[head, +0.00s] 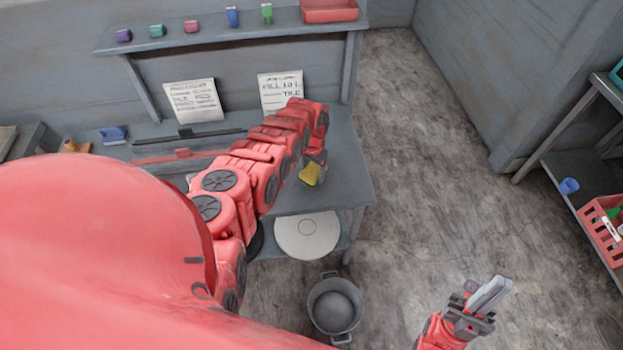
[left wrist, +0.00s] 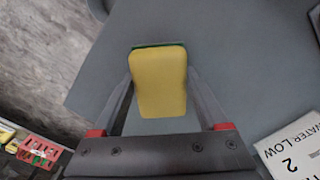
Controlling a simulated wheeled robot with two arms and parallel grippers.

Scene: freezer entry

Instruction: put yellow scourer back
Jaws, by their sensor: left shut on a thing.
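The yellow scourer (head: 310,174) with a green layer is in my left gripper (head: 313,165), over the right part of the grey table (head: 345,175). In the left wrist view the scourer (left wrist: 158,82) sits between the two fingers of my left gripper (left wrist: 160,100), its yellow face towards the camera and a green edge at its far end. I cannot tell its exact height above the table. My right gripper (head: 489,294) is low at the right over the floor, its fingers together and empty.
A wall shelf (head: 215,38) holds purple (head: 123,35), teal (head: 157,30) and pink (head: 191,26) blocks, small bottles and a red tray (head: 329,12). Paper notices (head: 194,100) stand behind the table. A bucket (head: 335,306) is on the floor. A rack with a red crate (head: 603,235) stands right.

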